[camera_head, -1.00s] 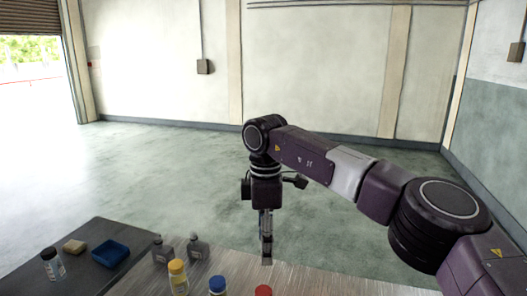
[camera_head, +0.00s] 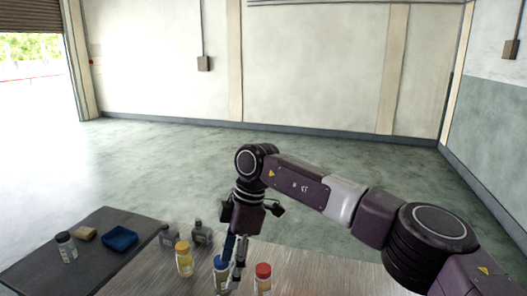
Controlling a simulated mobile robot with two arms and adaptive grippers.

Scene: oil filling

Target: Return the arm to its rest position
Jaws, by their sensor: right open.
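My right arm comes in from the right, and my right gripper (camera_head: 239,262) points down over the table (camera_head: 321,268). It is open, with its fingers close beside a bottle with a blue cap (camera_head: 221,270); I cannot tell whether they touch. A bottle with a yellow cap (camera_head: 184,260) stands to the left and one with a red cap (camera_head: 263,280) to the right. My left gripper is not in view.
Two dark grey bottles (camera_head: 201,234) stand behind the yellow-capped one. On the dark tabletop (camera_head: 95,228) at left are a blue tray (camera_head: 120,238), a tan block (camera_head: 84,234) and a clear jar (camera_head: 66,246). The floor beyond is clear.

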